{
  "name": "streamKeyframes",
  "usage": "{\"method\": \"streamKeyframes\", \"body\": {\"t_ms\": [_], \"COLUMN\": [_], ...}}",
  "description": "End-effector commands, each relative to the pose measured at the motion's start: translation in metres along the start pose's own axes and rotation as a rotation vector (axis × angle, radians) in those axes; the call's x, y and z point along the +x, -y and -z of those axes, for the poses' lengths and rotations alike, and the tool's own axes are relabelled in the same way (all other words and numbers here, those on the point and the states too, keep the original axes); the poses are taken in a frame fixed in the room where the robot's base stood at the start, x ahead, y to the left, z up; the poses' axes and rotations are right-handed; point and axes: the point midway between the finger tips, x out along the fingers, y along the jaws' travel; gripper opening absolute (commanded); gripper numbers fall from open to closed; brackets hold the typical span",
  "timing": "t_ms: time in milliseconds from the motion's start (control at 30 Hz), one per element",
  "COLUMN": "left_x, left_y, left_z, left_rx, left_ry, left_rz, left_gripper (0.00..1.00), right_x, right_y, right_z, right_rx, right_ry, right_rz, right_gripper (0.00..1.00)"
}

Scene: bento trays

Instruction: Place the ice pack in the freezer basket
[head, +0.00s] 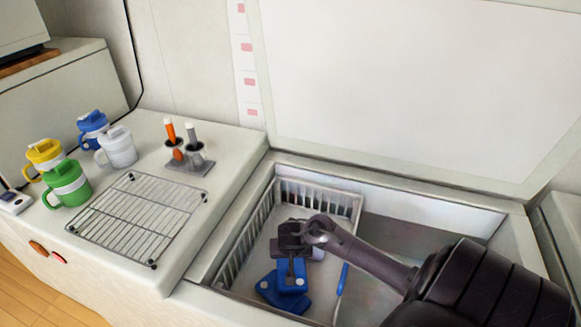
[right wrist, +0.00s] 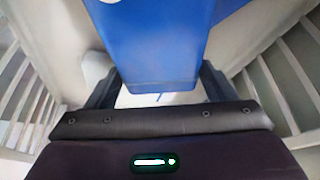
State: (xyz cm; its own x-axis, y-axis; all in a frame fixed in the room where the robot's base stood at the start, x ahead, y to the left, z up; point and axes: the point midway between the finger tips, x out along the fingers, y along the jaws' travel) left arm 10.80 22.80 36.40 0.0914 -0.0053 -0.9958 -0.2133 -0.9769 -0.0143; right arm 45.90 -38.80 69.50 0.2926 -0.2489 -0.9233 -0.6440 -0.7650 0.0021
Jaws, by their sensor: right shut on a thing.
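My right gripper (head: 292,262) reaches down into the white freezer basket (head: 232,262) at the left of the open chest. It is shut on a blue ice pack (head: 294,278). In the right wrist view the pack (right wrist: 155,50) fills the space between the two fingers (right wrist: 157,88). Another blue pack (head: 268,287) with a pale round spot lies under or beside the held one; I cannot tell whether they touch. Its blue edge shows at the top of the right wrist view (right wrist: 228,10). My left gripper is not in view.
The raised white lid (head: 410,80) stands behind the chest. A blue strip (head: 342,280) marks the basket's right side. On the counter at left are a wire rack (head: 138,215), several lidded mugs (head: 118,150) and a small holder (head: 190,166) with orange and grey handled items.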

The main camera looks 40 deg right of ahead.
Motion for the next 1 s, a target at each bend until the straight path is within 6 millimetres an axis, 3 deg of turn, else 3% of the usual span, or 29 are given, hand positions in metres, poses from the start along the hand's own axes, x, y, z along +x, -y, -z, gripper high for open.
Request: {"method": "streamKeyframes", "body": {"t_ms": [233,267,400,767,1000], "left_x": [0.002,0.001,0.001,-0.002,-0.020], "left_y": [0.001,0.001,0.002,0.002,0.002], "left_z": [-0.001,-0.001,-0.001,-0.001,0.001], "left_rx": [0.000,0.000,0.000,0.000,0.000], "left_ry": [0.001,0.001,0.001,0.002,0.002], "left_rz": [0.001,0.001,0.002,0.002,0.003], "left_gripper": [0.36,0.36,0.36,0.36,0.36], "right_x": [0.003,0.003,0.002,-0.004,-0.048], "right_y": [0.000,0.000,0.000,0.001,0.002], "right_z": [-0.001,-0.002,-0.002,0.000,0.000], "right_rx": [0.001,0.000,0.000,-0.001,0.002], "right_ry": [0.000,0.001,0.001,0.001,0.002], "right_rz": [0.001,0.000,0.000,0.002,0.006], "right_gripper": [0.45,0.81,0.99,0.99,0.99]}}
